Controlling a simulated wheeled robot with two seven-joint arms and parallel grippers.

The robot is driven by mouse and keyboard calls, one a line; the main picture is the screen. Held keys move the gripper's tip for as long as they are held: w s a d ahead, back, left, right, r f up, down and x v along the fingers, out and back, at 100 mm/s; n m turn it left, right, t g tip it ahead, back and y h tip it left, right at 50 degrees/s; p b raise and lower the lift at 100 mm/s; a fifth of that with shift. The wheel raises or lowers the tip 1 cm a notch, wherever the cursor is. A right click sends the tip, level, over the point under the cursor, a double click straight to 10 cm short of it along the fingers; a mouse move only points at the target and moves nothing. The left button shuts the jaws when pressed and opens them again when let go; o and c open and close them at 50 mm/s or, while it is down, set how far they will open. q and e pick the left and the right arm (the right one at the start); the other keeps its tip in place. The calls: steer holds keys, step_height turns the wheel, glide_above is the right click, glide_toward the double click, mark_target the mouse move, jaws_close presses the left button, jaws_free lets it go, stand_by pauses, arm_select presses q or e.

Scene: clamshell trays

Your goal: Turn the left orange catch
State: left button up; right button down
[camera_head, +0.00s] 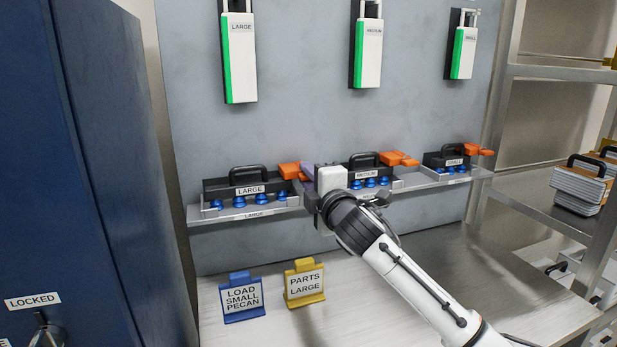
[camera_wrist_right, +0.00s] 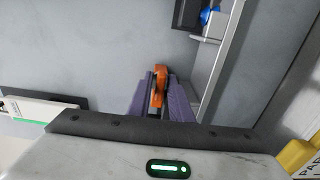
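The left orange catch (camera_head: 289,171) is at the right end of the left black LARGE holder (camera_head: 228,187) on the wall ledge. My right gripper (camera_head: 308,173) reaches it from the right, with the white wrist beside it. In the right wrist view the two purple fingers (camera_wrist_right: 161,98) lie on either side of the orange catch (camera_wrist_right: 159,83), close against it, with no clear gap. The catch's far end and base are partly hidden by the fingers. My left gripper is in neither view.
The MEDIUM holder (camera_head: 365,176) and SMALL holder (camera_head: 447,162) stand to the right, with their own orange catches. A blue sign (camera_head: 241,297) and a yellow sign (camera_head: 304,283) stand on the bench below. A blue cabinet (camera_head: 95,150) is at the left.

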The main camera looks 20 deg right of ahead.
stand_by(0.3)
steer(key=shift+m, duration=0.4)
steer(key=shift+m+p, duration=0.5)
steer(key=shift+m, duration=0.5)
steer(key=m+p, duration=0.1)
steer(key=m, duration=0.2)
steer(key=shift+m, duration=0.4)
steer(key=m, duration=0.2)
steer(key=shift+m+p, duration=0.3)
steer(key=shift+p, duration=0.1)
steer(key=m, duration=0.4)
steer(key=shift+f, duration=0.1)
steer(key=m, duration=0.4)
steer(key=shift+m, duration=0.3)
steer(key=c, duration=1.8)
jaws_free()
steer(key=shift+c, duration=0.2)
